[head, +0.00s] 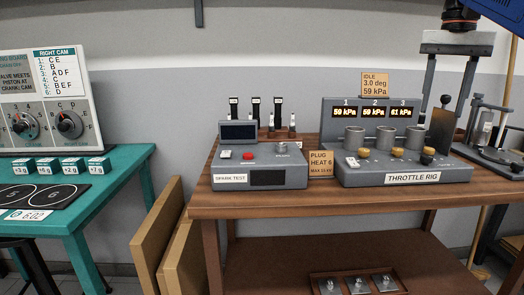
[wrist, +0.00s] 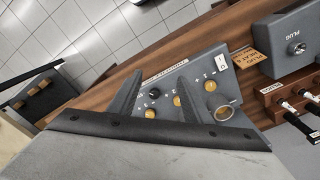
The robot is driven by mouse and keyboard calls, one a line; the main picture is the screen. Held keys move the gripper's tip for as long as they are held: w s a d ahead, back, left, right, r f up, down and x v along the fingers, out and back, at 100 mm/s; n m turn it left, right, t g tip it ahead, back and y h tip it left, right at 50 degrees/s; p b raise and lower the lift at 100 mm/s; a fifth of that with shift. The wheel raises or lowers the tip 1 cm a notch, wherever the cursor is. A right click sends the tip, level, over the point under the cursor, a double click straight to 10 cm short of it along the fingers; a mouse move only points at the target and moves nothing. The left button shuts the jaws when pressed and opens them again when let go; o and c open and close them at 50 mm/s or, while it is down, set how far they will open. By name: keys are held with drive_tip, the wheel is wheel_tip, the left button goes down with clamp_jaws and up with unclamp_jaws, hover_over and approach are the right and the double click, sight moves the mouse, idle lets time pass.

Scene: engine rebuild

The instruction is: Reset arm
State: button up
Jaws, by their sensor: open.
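My gripper (head: 446,112) hangs at the top right of the head view, fingers pointing down, above the right end of the throttle rig (head: 388,177). Its two fingers are spread apart with nothing between them. In the wrist view my gripper (wrist: 164,72) is open over the throttle rig (wrist: 207,67), whose brass knobs and dials show between and beside the fingers. The rig's displays read 59, 59 and 61 kPa.
The spark test box (head: 260,178) stands on the wooden bench (head: 315,203), left of the rig. A plug heat card (head: 320,163) is between them. A teal table (head: 130,160) stands left.

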drive_tip(key=s+a+f+n+t, duration=0.1)
drive_tip(key=s+f, duration=0.5)
drive_tip(key=f, duration=0.7)
drive_tip(key=s+a+f+n+t, duration=0.2)
drive_tip(key=s+a+f, duration=0.4)
drive_tip(key=f, duration=0.7)
drive_tip(key=s+a+f+n+t, duration=0.1)
drive_tip(key=s+a+f+n, duration=0.3)
drive_tip(key=f, duration=0.9)
drive_tip(key=s, duration=0.3)
drive_tip(key=shift+a, duration=0.15)
